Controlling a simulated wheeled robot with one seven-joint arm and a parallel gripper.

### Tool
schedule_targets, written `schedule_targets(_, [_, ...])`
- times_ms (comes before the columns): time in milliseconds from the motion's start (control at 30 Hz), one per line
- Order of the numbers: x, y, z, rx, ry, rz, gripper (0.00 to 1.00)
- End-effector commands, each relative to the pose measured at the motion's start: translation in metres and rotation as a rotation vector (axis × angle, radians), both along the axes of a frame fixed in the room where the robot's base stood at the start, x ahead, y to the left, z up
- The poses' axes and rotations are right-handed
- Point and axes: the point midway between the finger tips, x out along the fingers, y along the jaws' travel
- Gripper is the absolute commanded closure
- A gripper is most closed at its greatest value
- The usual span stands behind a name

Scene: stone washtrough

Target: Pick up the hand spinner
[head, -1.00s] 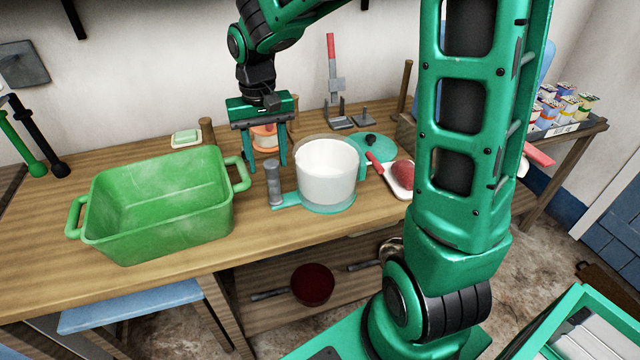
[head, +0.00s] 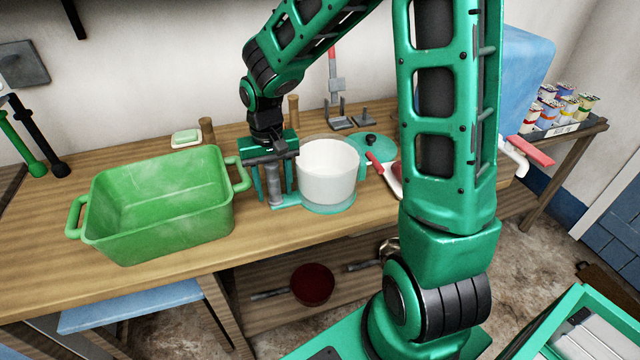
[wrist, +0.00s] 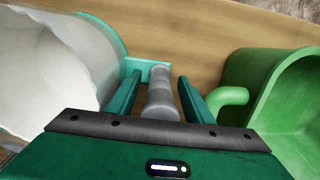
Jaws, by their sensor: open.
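The hand spinner (head: 328,175) stands on the wooden bench, a white drum in a clear surround on a teal base, with an upright grey handle at its left end. In the wrist view the white drum of the spinner (wrist: 45,70) is at the left. My gripper (head: 274,192) points down over the handle, open. In the wrist view the grey handle lies between the two teal fingers of my gripper (wrist: 158,88), with a visible gap on the right side.
A green tub (head: 160,205) stands close on the left, its side handle near my gripper. A teal lid (head: 371,147) lies behind the spinner at the right. A soap dish (head: 186,138) is at the back. The bench front is clear.

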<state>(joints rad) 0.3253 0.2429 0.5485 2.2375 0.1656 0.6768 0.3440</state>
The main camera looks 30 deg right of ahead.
Motion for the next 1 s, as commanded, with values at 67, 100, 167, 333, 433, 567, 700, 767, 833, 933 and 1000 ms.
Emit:
schedule_targets(67, [0.0,0.0,0.0,0.0,0.0,0.0,0.53])
schedule_targets(100, [0.0,0.0,0.0,0.0,0.0,0.0,0.58])
schedule_targets(167, [0.0,0.0,0.0,0.0,0.0,0.0,0.72])
schedule_targets(333, [0.0,0.0,0.0,0.0,0.0,0.0,1.0])
schedule_targets(433, [0.0,0.0,0.001,0.0,-0.001,0.0,1.0])
schedule_targets(567, [0.0,0.0,0.001,0.0,-0.001,0.0,1.0])
schedule_targets(700, [0.001,0.0,0.008,-0.001,-0.004,-0.001,1.0])
schedule_targets(767, [0.001,0.0,0.015,-0.001,-0.004,-0.001,1.0])
schedule_targets(833, [0.001,0.0,0.026,-0.002,-0.005,-0.001,1.0])
schedule_targets(933, [0.002,0.0,0.045,-0.001,-0.007,-0.001,1.0])
schedule_targets(1000, [0.001,0.0,0.058,-0.002,-0.007,-0.002,1.0])
